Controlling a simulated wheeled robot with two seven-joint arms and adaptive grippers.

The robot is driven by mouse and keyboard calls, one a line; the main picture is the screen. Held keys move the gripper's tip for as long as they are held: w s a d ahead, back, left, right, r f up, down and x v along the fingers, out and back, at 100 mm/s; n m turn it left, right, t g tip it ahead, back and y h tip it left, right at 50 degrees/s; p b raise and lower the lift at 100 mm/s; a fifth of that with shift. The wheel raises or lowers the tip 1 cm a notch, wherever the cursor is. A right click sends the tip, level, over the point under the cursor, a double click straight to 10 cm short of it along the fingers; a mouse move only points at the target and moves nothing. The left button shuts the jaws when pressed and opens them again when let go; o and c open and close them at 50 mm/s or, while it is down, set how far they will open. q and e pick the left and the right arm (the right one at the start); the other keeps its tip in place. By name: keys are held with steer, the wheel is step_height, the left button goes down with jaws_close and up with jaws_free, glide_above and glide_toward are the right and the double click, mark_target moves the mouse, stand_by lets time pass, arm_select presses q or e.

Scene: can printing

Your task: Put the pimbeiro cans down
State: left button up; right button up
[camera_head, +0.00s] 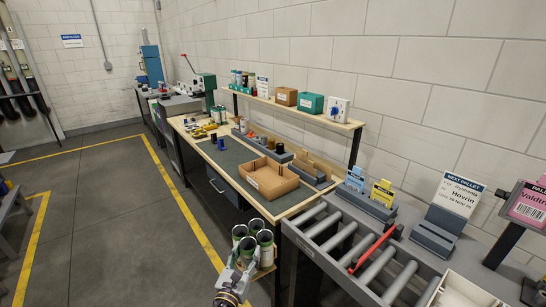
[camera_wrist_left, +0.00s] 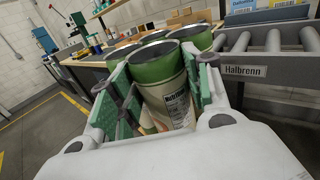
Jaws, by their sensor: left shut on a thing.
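Several open-topped cans with green upper bands and pale lower sides stand close together beside the workbench, low in the head view. My left gripper (camera_head: 241,264) is at the near side of this group. In the left wrist view, its green-padded fingers are shut around the nearest can (camera_wrist_left: 165,88), which looks empty and slightly tilted in the picture. Its label is too small to read surely. Other cans (camera_wrist_left: 121,53) show just behind it, close or touching. A wooden surface (camera_head: 266,270) shows under the group, partly hidden. My right gripper is not in view.
The workbench has a dark mat (camera_head: 228,153) and an open cardboard box (camera_head: 267,178) near its close end. A roller conveyor (camera_head: 345,240) with a red bar (camera_head: 372,250) lies to the right. Open floor (camera_head: 110,210) lies left.

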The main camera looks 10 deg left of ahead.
arm_select(q)
steer(key=w+d+r+p, duration=0.1)
steer(key=w+r+p, duration=0.2)
steer(key=w+r, duration=0.5)
steer(key=w+d+r+p, duration=0.2)
steer(key=w+r, duration=0.1)
steer(key=r, duration=1)
steer(key=w+a+f+n+y+p, duration=0.1)
steer(key=w+f+y, duration=0.1)
steer(key=f, duration=0.6)
steer(key=shift+w+a+f, duration=0.25)
steer(key=shift+w, duration=0.5)
steer(key=shift+a, duration=0.1)
